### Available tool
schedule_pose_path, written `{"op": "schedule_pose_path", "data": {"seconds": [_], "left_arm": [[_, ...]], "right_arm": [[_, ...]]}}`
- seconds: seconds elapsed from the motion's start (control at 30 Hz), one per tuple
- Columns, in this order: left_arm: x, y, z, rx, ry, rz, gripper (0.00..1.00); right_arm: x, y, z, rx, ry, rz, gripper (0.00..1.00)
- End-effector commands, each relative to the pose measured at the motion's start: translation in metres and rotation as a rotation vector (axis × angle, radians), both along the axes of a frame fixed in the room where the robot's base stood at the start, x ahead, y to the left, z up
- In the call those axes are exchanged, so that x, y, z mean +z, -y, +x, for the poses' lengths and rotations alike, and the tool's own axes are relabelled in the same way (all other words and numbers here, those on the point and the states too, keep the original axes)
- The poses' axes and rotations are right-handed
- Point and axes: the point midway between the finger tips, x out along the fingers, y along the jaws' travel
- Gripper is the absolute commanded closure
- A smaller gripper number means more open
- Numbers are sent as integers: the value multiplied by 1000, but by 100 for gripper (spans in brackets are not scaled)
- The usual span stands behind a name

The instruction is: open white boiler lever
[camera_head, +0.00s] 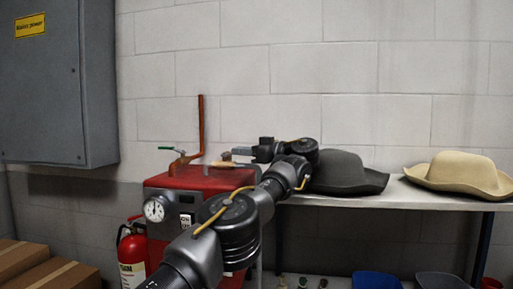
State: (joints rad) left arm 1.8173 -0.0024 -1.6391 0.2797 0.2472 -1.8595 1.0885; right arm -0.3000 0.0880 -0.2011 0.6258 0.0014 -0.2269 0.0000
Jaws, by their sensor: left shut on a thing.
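The red boiler (190,178) stands at the middle left against the wall, with a copper pipe rising from its top. A small pale lever (241,152) shows above the boiler's right side, by a brownish fitting. My left gripper (254,151) is at the lever's right end and shut on it. The gripper's dark parts hide some of the lever. My right gripper is not in view.
A dark hat (345,172) and a beige hat (462,172) lie on a shelf (405,194) right of my left arm. A grey cabinet (45,85) hangs at the left. A fire extinguisher (131,255) and cardboard boxes (60,275) stand low at the left.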

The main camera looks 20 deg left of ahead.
Motion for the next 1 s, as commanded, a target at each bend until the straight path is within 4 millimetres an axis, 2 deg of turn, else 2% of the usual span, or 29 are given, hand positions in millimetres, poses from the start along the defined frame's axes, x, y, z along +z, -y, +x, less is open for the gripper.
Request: {"op": "schedule_pose_path", "data": {"seconds": [0.13,0.47,0.5,0.63,1.0], "left_arm": [[2,-6,-1,14,0,4,100],[2,-5,-1,13,0,4,100],[2,-5,-1,13,0,4,79],[1,-4,0,13,-1,2,62],[6,-3,0,13,-1,1,62]], "right_arm": [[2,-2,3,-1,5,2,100],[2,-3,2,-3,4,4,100],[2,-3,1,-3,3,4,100],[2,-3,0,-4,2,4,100],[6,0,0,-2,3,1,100]]}}
